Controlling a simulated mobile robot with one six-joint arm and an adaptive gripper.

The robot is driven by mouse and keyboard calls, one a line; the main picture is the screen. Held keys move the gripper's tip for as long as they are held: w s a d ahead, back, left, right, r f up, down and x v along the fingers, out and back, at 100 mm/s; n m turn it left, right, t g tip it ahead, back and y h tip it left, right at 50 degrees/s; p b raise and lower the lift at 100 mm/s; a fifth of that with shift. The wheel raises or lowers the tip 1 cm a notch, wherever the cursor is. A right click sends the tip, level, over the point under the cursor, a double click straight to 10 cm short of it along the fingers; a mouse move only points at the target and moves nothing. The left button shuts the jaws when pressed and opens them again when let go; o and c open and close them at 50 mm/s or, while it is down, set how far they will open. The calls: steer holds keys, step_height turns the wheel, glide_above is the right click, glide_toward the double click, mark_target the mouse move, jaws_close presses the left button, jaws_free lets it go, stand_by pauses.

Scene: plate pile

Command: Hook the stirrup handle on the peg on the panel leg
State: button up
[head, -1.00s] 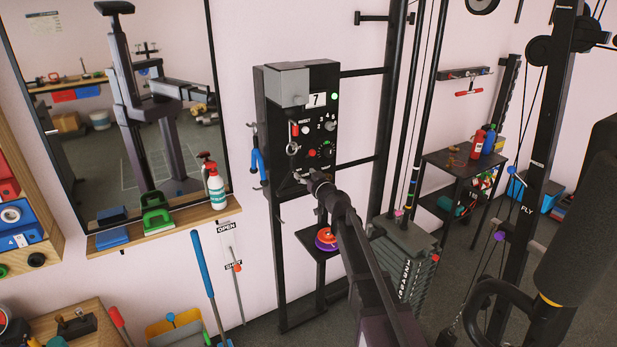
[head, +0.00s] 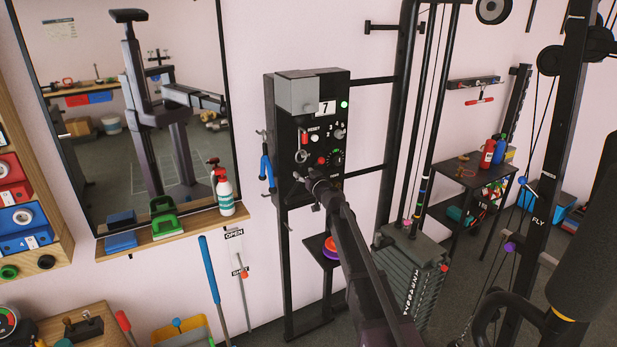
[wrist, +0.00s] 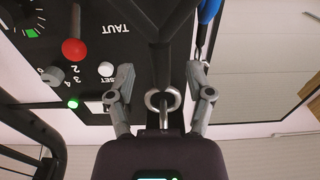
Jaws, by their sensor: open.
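A blue forked handle (head: 267,172), which looks like the stirrup handle, hangs at the panel's left side. In the wrist view its blue end (wrist: 207,12) shows at the top right, by a metal clip. The black panel (head: 283,105) stands on dark legs. A small peg (head: 289,228) sticks out from its left leg. My gripper (head: 306,180) is in front of the panel's lower part. Its fingers (wrist: 163,100) are open. A metal ring (wrist: 149,100) and a black forked piece show between them; I cannot tell whether these belong to a handle.
The panel carries a red knob (head: 320,161), a reset button and a dial. A shelf (head: 185,233) with a spray bottle (head: 225,190) is to the left. A blue pole (head: 208,268) leans below it. A weight stack (head: 412,275) stands to the right.

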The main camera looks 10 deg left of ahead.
steer(key=shift+x, duration=1.1)
steer(key=shift+c, duration=0.2)
jaws_close()
